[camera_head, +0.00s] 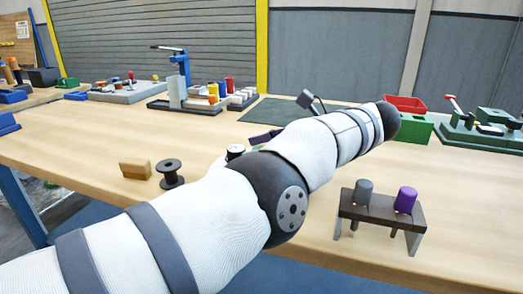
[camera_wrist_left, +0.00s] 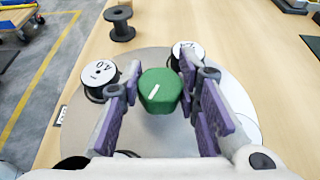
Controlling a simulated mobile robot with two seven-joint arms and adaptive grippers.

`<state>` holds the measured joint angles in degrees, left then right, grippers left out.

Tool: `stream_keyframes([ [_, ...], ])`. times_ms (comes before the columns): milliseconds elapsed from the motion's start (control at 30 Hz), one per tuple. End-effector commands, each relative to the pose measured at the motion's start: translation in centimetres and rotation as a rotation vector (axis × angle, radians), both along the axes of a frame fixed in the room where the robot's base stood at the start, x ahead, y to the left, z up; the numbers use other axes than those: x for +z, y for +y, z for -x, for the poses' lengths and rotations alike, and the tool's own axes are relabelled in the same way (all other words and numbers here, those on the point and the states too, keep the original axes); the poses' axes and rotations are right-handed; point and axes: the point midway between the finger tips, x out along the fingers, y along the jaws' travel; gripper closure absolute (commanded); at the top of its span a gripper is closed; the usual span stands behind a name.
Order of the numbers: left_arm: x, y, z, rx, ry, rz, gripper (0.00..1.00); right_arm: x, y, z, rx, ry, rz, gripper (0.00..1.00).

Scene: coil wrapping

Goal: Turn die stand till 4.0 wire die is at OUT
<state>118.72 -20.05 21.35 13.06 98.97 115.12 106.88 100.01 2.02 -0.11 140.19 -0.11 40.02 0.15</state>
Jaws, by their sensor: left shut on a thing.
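The die stand shows in the left wrist view as a round grey disc (camera_wrist_left: 75,140) with a green knob (camera_wrist_left: 160,92) at its middle, marked by a white line. The 4.0 wire die (camera_wrist_left: 100,73), a white-topped dark spool, sits at the disc's upper left. A second white-topped die (camera_wrist_left: 187,50) sits at the upper right, its label unreadable. My left gripper (camera_wrist_left: 160,100) is shut on the green knob, with purple pads on both sides. In the head view my left arm hides most of the stand; one white-topped die (camera_head: 235,151) shows. My right gripper is not in view.
A small tag (camera_wrist_left: 62,115) lies beside the disc's left edge, its text unreadable. An empty black spool (camera_head: 171,173) and a wooden block (camera_head: 135,169) stand on the table left of my arm. A dark rack (camera_head: 380,212) with grey and purple plugs stands at the front right.

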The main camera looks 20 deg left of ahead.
Motion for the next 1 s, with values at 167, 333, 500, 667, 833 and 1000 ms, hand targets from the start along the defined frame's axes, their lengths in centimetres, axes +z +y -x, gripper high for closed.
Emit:
stream_keyframes([
  [167, -0.46, -0.16, 0.08, -0.001, 0.012, 0.009, 1.00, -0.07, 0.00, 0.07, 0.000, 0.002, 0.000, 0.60],
  [333, -0.41, -0.17, 0.08, 0.000, 0.011, 0.009, 1.00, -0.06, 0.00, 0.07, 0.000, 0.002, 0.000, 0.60],
  [500, -0.38, -0.17, 0.09, 0.000, 0.011, 0.009, 1.00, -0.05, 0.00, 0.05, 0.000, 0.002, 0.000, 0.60],
  [667, -0.35, -0.18, 0.09, 0.000, 0.011, 0.009, 0.57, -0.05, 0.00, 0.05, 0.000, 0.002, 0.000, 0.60],
  [833, -0.17, -0.11, 0.06, 0.000, 0.006, 0.006, 0.50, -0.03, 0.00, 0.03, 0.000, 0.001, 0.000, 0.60],
  [1000, 0.10, 0.15, -0.06, -0.004, 0.008, 0.000, 0.49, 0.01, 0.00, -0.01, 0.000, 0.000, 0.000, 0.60],
])
